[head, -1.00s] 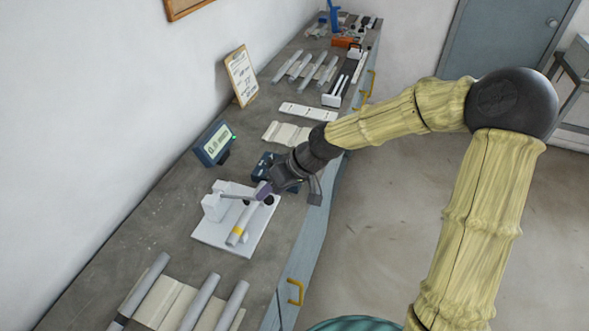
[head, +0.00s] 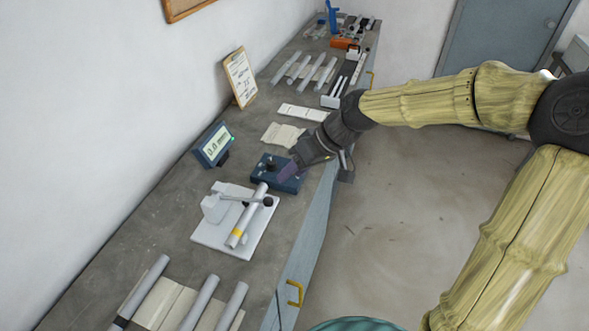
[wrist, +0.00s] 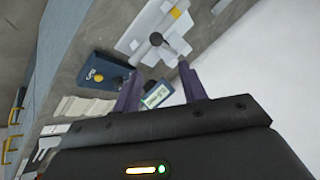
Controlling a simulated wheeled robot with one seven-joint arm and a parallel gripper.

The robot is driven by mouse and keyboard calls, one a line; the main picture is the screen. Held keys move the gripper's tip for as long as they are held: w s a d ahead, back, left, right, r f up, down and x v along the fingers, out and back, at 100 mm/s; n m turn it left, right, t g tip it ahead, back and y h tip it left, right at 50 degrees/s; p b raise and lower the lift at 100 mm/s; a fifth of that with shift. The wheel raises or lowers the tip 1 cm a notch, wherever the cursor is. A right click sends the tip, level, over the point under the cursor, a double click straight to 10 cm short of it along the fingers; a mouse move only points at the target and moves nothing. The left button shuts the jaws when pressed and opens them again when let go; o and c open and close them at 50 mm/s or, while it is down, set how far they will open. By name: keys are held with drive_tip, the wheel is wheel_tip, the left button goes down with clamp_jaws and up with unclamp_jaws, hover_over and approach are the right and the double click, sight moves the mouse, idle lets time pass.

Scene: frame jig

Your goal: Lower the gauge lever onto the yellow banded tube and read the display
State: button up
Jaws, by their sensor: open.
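The yellow banded tube (head: 236,236) lies in the white gauge fixture (head: 210,241) on the bench. The gauge lever (head: 240,199), with a dark round knob (head: 268,201), extends across the tube; I cannot tell whether it touches it. The lever knob also shows in the wrist view (wrist: 156,39). The display (head: 214,147) stands behind the fixture, lit, its digits too small to read surely. My gripper (head: 288,172) is open and empty, apart from the lever, over the dark blue box with a black knob (head: 269,164). Its two purple fingers (wrist: 163,88) show in the wrist view.
Several grey tubes (head: 200,301) lie on a cream rack at the near end. More tubes (head: 305,69), a clipboard (head: 240,77) and an orange item (head: 345,43) are farther back. Bare bench lies left of the fixture.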

drive_tip(key=shift+f, duration=0.1)
drive_tip(key=c, duration=0.4)
drive_tip(key=shift+m+h, duration=0.6)
drive_tip(key=shift+h, duration=0.3)
drive_tip(key=f, duration=0.1)
drive_tip(key=s+d+f, duration=0.1)
drive_tip(key=f, duration=0.2)
drive_tip(key=shift+s+d, duration=0.4)
clamp_jaws()
drive_tip(key=s+d+f+m+t+h, duration=0.1)
drive_tip(key=s+d+m+h, duration=0.4)
drive_tip(key=s+d, duration=0.5)
drive_tip(key=d+f+m, duration=0.1)
drive_tip(key=d+m, duration=0.1)
drive_tip(key=d, duration=0.2)
drive_tip(key=shift+d+f+t, duration=0.2)
drive_tip(key=shift+t, duration=0.2)
